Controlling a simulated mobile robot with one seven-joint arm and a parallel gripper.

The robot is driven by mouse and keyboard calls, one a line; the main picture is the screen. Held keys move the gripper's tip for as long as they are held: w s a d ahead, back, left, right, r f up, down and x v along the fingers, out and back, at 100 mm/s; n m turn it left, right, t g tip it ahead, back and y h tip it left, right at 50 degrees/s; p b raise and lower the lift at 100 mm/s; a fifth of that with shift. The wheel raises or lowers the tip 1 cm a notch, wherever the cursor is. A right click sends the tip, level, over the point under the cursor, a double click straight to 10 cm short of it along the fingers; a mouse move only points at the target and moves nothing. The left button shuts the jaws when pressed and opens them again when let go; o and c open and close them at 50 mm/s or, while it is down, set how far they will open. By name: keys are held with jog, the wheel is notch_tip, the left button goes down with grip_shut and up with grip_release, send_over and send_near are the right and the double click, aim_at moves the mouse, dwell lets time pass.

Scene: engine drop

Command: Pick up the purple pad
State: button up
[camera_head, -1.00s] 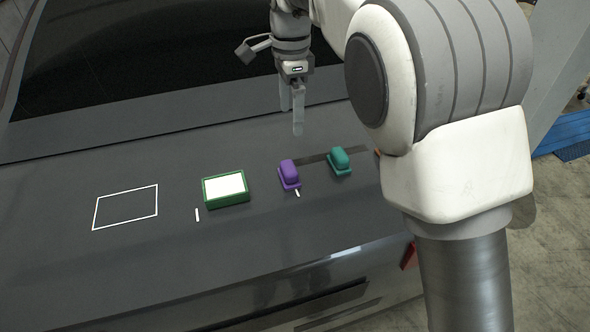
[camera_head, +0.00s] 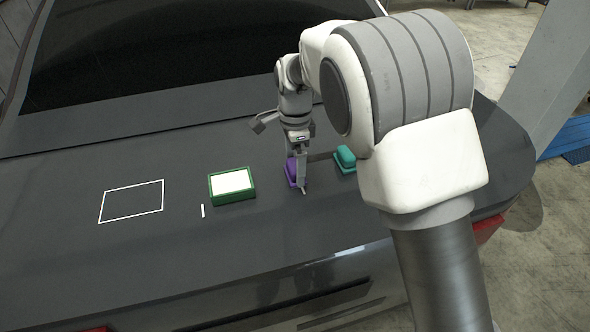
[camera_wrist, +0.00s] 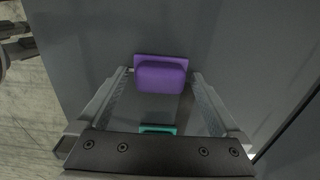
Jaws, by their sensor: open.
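The purple pad (camera_head: 290,170) lies on the dark grey car surface (camera_head: 150,240). It also shows in the wrist view (camera_wrist: 161,76), just beyond and between the fingertips. My gripper (camera_head: 302,186) points down at the pad and hides part of it in the head view. In the wrist view my gripper (camera_wrist: 160,80) is open, with one finger to each side of the pad's line. I cannot tell whether a finger touches it.
A teal pad (camera_head: 346,157) sits close to the right of the purple one; its edge shows in the wrist view (camera_wrist: 158,130). A green box with a white top (camera_head: 231,184) stands to the left. A white outlined rectangle (camera_head: 133,183) farther left is empty.

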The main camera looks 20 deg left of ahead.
jog(key=shift+f, duration=0.25)
jog(key=c, duration=1.5)
jog(key=shift+r, duration=0.45)
jog(key=r, duration=0.3)
jog(key=shift+w+d+r, duration=0.15)
jog(key=shift+d+r, duration=0.1)
jog(key=shift+r, duration=0.05)
jog(key=d+r, duration=0.2)
jog(key=d, duration=0.1)
jog(key=w+d+r, duration=0.1)
jog(key=d+r, duration=0.1)
jog(key=d, duration=0.2)
jog(key=d+r+b, duration=0.1)
jog(key=d+r, duration=0.1)
jog(key=d, duration=0.2)
jog(key=shift+w+r, duration=0.3)
